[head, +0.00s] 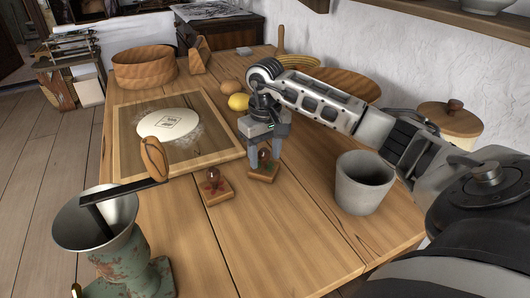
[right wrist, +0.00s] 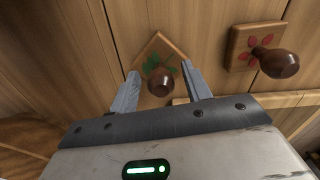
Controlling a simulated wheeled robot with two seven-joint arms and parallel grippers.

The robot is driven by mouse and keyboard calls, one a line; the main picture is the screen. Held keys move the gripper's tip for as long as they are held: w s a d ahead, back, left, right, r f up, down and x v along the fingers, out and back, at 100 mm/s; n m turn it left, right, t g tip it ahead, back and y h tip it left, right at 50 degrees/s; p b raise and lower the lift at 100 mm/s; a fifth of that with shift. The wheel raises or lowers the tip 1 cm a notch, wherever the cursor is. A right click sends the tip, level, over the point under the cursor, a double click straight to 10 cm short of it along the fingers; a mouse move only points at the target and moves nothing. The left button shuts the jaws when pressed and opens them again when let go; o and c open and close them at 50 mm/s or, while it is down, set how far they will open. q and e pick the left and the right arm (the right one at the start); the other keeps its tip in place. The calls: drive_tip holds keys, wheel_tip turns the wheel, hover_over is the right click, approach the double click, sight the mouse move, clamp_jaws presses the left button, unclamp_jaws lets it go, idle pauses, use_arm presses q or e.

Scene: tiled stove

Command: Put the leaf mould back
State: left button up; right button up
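The leaf mould (head: 260,174) is a small square wooden block with a brown knob and a green leaf mark. It lies on the table, and in the right wrist view the leaf mould (right wrist: 146,58) sits turned at an angle below my fingers. My right gripper (head: 268,151) points down over it. In the right wrist view the fingers of my right gripper (right wrist: 162,88) stand apart, one on each side of the knob, with gaps between. A second mould (head: 216,188) with a red flower mark and a knob lies just to the left. My left gripper is out of view.
A framed board (head: 210,158) with a round pale sheet of dough (head: 160,124) lies to the left. A lemon (head: 238,102) and eggs lie behind. A grey cup (head: 362,184) stands to the right, a grinder (head: 118,250) at front left. The front middle of the table is clear.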

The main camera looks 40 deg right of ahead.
sight(265, 150)
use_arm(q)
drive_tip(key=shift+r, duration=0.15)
use_arm(e)
drive_tip(key=shift+r, duration=0.1)
drive_tip(key=shift+r, duration=0.3)
use_arm(q)
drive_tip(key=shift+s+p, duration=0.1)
drive_tip(key=shift+p, duration=0.5)
use_arm(e)
wheel_tip(265, 150, up, 12)
drive_tip(key=shift+f, duration=0.25)
